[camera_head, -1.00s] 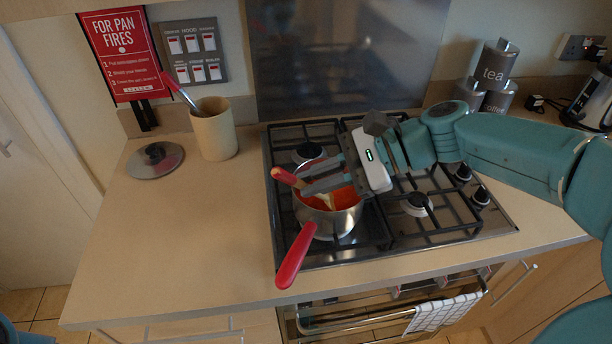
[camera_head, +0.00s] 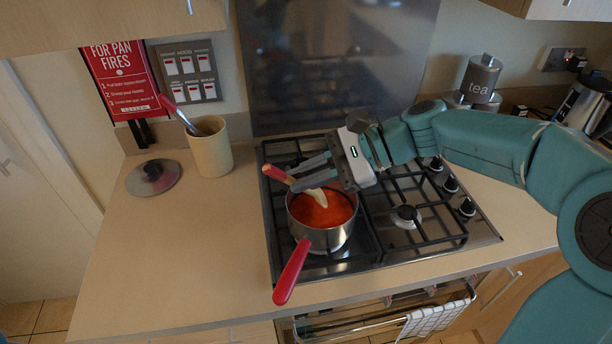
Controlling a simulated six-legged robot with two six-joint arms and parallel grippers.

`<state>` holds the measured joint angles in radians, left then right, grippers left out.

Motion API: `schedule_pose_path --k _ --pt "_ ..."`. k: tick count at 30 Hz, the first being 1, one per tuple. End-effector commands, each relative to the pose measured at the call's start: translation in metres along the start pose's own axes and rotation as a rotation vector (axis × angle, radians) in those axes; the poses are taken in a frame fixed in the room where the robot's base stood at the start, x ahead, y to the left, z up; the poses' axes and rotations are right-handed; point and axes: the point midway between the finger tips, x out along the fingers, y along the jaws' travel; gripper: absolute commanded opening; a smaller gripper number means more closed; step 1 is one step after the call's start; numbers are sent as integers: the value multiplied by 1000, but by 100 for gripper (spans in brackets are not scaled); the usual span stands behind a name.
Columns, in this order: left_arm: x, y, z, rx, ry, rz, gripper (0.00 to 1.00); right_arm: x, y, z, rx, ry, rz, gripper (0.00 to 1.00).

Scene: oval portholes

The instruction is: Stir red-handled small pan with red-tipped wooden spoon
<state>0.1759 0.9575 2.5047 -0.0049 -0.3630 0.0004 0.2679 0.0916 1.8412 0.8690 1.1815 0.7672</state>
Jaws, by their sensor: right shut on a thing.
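The small pan (camera_head: 321,235) stands on the front left burner of the hob, with red-orange liquid (camera_head: 328,210) in it. Its red handle (camera_head: 292,272) points toward the front of the counter. My right gripper (camera_head: 294,178) is above the pan's far rim, shut on the red-tipped wooden spoon (camera_head: 275,172). The spoon's red end points up and left; its pale lower part (camera_head: 319,196) reaches into the pan. Whether its tip is beneath the liquid is hard to tell. My left gripper is not in view.
The gas hob (camera_head: 440,243) has raised black grates. A beige pot (camera_head: 211,152) with a red-handled utensil and a lid (camera_head: 153,177) stand to the left. A tea canister (camera_head: 480,78) stands at the back right. The left counter front (camera_head: 185,270) is clear.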

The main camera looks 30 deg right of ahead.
Motion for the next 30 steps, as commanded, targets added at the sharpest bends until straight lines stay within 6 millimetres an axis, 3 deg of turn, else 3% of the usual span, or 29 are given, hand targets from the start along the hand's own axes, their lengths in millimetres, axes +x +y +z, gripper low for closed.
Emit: schedule_pose_path --k 1,15,30 --pt "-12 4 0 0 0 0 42 -6 -6 11 -1 0 0 0" --pt "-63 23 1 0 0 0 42 -32 -31 58 0 0 0 0" --pt "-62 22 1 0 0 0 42 -31 -31 58 0 0 0 0"
